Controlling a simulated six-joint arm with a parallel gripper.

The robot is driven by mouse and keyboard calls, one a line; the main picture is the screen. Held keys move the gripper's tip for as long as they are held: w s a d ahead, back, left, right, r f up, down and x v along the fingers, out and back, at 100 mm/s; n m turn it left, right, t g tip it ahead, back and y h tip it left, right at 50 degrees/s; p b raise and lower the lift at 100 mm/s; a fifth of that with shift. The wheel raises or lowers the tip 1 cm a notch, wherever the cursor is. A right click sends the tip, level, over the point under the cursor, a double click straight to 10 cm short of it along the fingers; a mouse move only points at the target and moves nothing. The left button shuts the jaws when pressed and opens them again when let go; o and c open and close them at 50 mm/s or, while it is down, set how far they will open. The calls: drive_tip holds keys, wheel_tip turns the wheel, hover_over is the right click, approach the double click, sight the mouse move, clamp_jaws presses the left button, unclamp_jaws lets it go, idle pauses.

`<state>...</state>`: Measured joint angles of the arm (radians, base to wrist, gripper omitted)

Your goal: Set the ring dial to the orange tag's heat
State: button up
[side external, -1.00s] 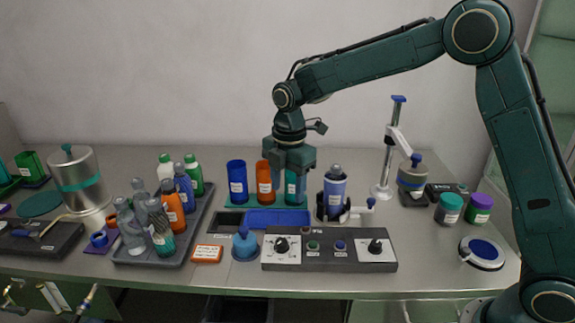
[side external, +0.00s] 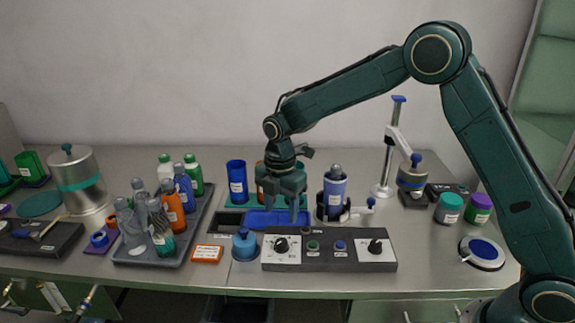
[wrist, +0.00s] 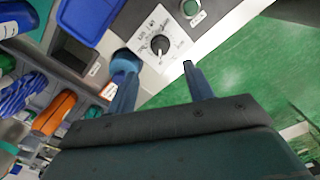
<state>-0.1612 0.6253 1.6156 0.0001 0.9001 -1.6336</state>
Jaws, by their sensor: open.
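The grey control panel (side external: 329,262) stands at the front of the bench. It has a black dial on a white plate at its left end (side external: 281,246) and another at its right end (side external: 375,247). I cannot read which is the ring dial. The left dial also shows in the wrist view (wrist: 160,45), beyond my fingertips, its scale too small to read. An orange tag with a white label (side external: 207,254) lies left of the panel. Its writing is unreadable. My gripper (side external: 292,218) is open and empty, pointing down above the blue tray, behind the left dial.
A blue domed object (side external: 245,246) stands between tag and panel. The blue tray (side external: 265,219) lies behind the panel. A blue-grey bottle in a holder (side external: 335,194) stands right of my gripper. A grey tray of bottles (side external: 190,247) is at left.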

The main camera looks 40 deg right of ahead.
sight(282, 241)
wheel_tip(282, 241, down, 10)
drive_tip(key=shift+r, duration=0.25)
idle(0.4)
drive_tip(key=c, duration=1)
